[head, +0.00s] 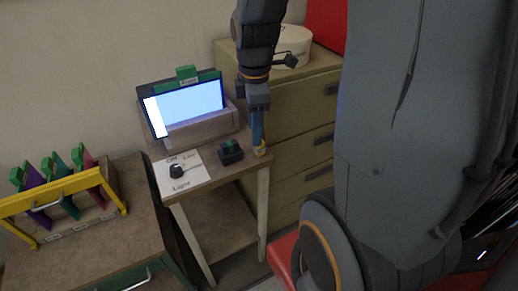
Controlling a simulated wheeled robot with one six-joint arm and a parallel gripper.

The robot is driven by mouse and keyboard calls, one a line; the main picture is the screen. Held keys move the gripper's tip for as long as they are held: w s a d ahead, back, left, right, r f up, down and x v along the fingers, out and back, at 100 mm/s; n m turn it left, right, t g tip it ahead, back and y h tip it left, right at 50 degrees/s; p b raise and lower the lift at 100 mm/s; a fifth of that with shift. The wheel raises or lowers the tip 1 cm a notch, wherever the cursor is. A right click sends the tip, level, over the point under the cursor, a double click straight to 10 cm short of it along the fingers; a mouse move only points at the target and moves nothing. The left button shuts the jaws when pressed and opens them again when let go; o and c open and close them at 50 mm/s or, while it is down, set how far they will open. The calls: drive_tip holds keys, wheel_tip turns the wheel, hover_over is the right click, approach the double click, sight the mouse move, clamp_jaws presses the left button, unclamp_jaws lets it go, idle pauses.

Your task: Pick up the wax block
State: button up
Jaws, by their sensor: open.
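My gripper (258,128) points down over the front right corner of the small wooden table (207,190). Its blue finger part is seen nearly edge-on, so the gap between the jaws hardly shows; it is open. A small yellow piece (261,150) shows at the finger's lower end, by the table corner. It may be the wax block, but I cannot tell it from a fingertip, nor whether it touches the gripper. A small dark block with a green top (231,152) stands on the table just left of the gripper.
A lit panel (185,105) with a green clip stands at the table's back. A yellow-framed rack (62,195) holds coloured plates further left. A drawer cabinet (290,110) stands close behind my gripper.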

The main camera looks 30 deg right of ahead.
drive_tip(key=n, duration=0.1)
drive_tip(key=d+n, duration=0.1)
drive_tip(key=w+d+n, duration=0.1)
drive_tip(key=shift+w+f+n, duration=0.1)
drive_tip(key=shift+f+n, duration=0.15)
drive_tip(key=shift+n, duration=0.15)
drive_tip(key=shift+w+d+f+p, duration=0.15)
drive_tip(key=shift+f+p, duration=0.25)
drive_tip(key=shift+f, duration=1.5)
drive_tip(key=shift+w+f+p, duration=0.15)
drive_tip(key=shift+f+p, duration=0.2)
drive_tip(key=shift+f, duration=1.55)
clamp_jaws()
drive_tip(key=shift+r, duration=0.1)
wheel_tip(320, 180, up, 10)
drive_tip(key=shift+f+b, duration=0.1)
drive_tip(key=shift+b, duration=0.65)
